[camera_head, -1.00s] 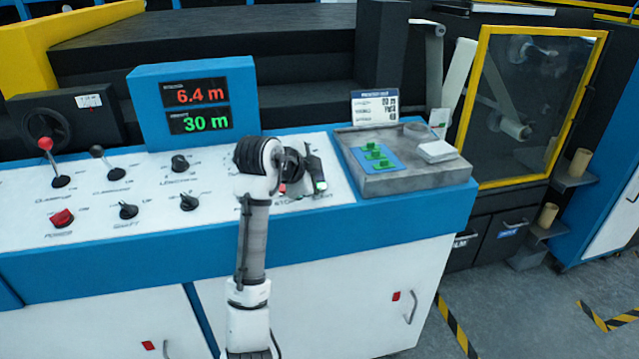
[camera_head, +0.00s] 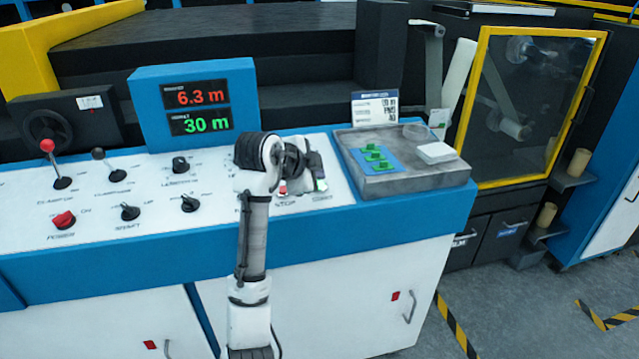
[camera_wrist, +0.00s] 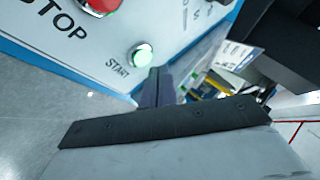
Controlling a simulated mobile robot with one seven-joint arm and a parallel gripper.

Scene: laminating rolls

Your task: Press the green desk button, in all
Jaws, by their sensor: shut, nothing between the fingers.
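The green button (camera_wrist: 141,54) is round, appears lit, and sits above the word START on the white panel in the wrist view. In the head view only a small green part of it (camera_head: 322,185) shows under my gripper (camera_head: 316,178). In the wrist view my gripper's fingers (camera_wrist: 156,76) are shut together and empty. Their tips are just beside and below the button in the picture; I cannot tell whether they touch it.
The red STOP button (camera_wrist: 101,5) is close to the green one. The blue display (camera_head: 193,95) reads 6.3 m and 30 m. A grey tray (camera_head: 420,182) with green-knobbed pieces lies right of my gripper. Levers and knobs fill the panel's left.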

